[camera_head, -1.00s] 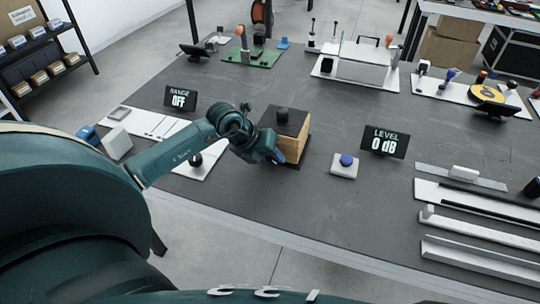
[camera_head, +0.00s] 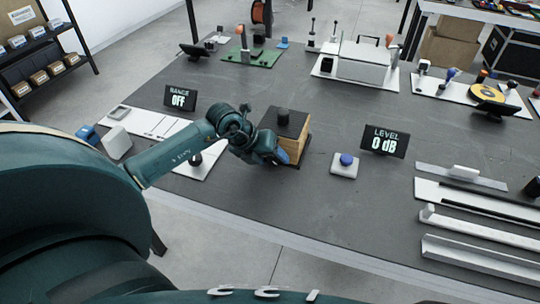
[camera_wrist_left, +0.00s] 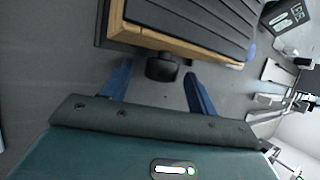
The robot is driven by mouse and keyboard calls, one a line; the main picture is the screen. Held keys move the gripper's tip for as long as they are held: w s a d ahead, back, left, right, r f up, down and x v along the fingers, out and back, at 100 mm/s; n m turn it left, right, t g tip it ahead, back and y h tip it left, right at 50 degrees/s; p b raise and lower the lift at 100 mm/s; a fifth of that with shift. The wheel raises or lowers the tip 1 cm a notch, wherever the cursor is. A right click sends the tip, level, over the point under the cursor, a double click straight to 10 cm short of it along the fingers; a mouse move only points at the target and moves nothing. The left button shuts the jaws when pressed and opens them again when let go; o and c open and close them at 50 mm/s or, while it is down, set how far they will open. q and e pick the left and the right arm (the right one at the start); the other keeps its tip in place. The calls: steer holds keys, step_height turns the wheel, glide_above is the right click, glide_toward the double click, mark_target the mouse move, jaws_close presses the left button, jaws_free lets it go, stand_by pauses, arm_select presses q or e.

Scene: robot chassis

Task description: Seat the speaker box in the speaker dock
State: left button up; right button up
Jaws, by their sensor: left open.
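The speaker box (camera_head: 299,140) is a wooden box with a dark top and a black cylinder on it, standing on the bench. In the left wrist view, the box (camera_wrist_left: 190,41) shows a dark ribbed face, a wooden edge and a black knob (camera_wrist_left: 162,68) facing me. My left gripper (camera_head: 280,156) is low at the box's near side. Its blue fingers (camera_wrist_left: 157,84) are open, spread either side of the knob and not closed on it. A dark plate edge shows beside the box; I cannot tell if it is the speaker dock. My right gripper is out of view.
A white block with a blue button (camera_head: 345,164) and the LEVEL display (camera_head: 385,141) stand right of the box. The RANGE display (camera_head: 180,97) and a white plate (camera_head: 150,122) lie left. White rails (camera_head: 480,228) lie at the right. Bare bench lies in front of the box.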

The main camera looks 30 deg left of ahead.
arm_select(q)
steer(key=v, duration=1.3)
steer(key=shift+r, duration=0.15)
